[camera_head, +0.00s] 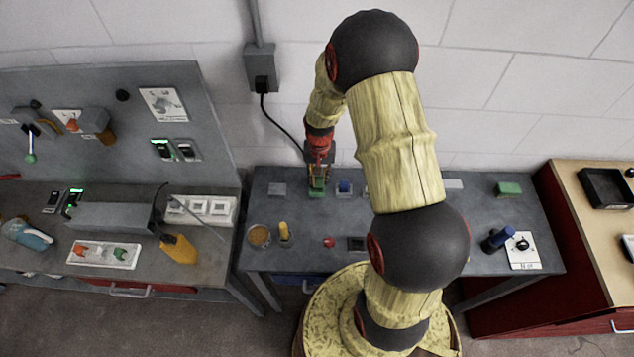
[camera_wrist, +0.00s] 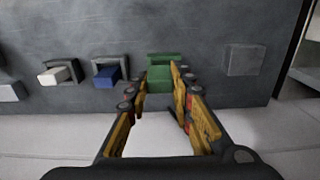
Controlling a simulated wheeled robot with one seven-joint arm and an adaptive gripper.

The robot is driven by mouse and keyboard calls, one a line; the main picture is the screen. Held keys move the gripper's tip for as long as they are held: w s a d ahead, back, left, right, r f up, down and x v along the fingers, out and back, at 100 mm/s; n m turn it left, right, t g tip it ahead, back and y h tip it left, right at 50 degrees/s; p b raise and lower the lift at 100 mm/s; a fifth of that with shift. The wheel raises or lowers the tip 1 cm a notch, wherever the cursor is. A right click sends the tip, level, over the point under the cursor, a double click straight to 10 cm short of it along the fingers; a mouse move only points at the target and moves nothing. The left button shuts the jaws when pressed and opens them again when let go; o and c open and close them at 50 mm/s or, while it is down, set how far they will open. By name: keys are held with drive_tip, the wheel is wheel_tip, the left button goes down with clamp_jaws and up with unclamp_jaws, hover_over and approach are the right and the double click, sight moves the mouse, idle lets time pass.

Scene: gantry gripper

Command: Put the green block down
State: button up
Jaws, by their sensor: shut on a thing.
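The green block (camera_head: 317,192) is between the fingers of my gripper (camera_head: 319,184), low over the back of the grey table (camera_head: 430,272). In the wrist view the green block (camera_wrist: 158,80) sits between the fingertips of my gripper (camera_wrist: 160,77), which is shut on it. A second green edge (camera_wrist: 164,57) shows just beyond it; I cannot tell whether it is part of the block or a separate piece. The fingers hide the block's sides. I cannot tell whether its underside touches the table.
A blue block (camera_wrist: 108,75) and a white block (camera_wrist: 54,75) sit in dark frames beside the green block. A flat grey square (camera_wrist: 244,60) lies on its other side. Another green block (camera_head: 508,189) lies at the table's back right. Bare tabletop surrounds these pieces.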

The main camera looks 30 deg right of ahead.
sight(317, 183)
drive_tip(key=shift+w+a+f, duration=0.1)
drive_tip(key=shift+w+f, duration=0.4)
drive_tip(key=shift+f, duration=1.6)
drive_tip(key=shift+f, duration=0.2)
drive_tip(key=o, duration=1)
drive_tip(key=shift+o, duration=0.3)
drive_tip(key=shift+r, duration=0.15)
